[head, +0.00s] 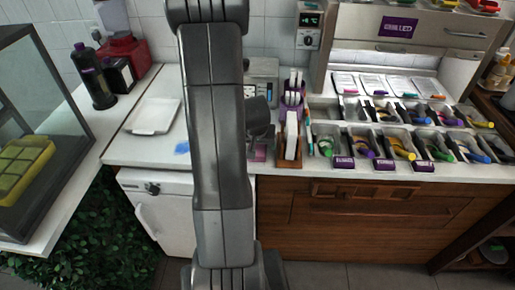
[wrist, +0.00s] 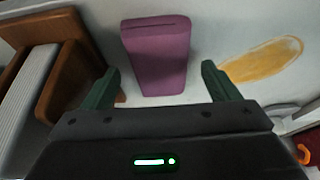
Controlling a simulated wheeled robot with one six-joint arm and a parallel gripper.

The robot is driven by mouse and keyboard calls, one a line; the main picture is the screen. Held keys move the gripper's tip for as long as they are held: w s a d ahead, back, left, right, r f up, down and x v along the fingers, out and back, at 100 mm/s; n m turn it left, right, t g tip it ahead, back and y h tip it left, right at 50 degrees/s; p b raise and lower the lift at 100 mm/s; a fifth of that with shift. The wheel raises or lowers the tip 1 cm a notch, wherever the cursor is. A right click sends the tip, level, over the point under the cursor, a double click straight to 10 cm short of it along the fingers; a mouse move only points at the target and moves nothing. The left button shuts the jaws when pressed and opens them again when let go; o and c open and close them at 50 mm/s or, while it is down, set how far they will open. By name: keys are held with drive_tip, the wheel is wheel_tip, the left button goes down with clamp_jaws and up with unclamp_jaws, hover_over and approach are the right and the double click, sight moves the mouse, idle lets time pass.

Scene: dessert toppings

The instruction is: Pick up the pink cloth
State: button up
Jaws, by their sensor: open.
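The pink cloth looks like a folded, purplish-pink slab (wrist: 157,55) on the white counter in the wrist view. In the head view only a small pink patch (head: 259,153) shows beside my arm, left of the wooden caddy. My gripper (wrist: 158,78) is open, its two dark green fingers apart. The cloth lies ahead of it, in line with the gap between the fingers, and nothing is visibly held. In the head view my arm hides part of the counter around the cloth.
A yellow-orange patch (wrist: 262,61) lies on the other side. A blue cloth (head: 182,147) and white tray (head: 153,116) lie left. Topping bins (head: 400,153) stand right.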

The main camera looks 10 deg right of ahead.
sight(257, 147)
drive_tip(key=shift+w+f, duration=0.1)
drive_tip(key=shift+f, duration=0.25)
drive_tip(key=shift+f+b, duration=0.25)
drive_tip(key=shift+b, duration=0.2)
idle(0.5)
drive_tip(key=c, duration=1.1)
drive_tip(key=shift+r, duration=0.15)
drive_tip(key=shift+c, duration=0.2)
drive_tip(key=shift+r+p, duration=0.25)
drive_tip(key=shift+p, duration=0.3)
wheel_tip(257, 147, up, 10)
drive_tip(key=shift+f, duration=0.1)
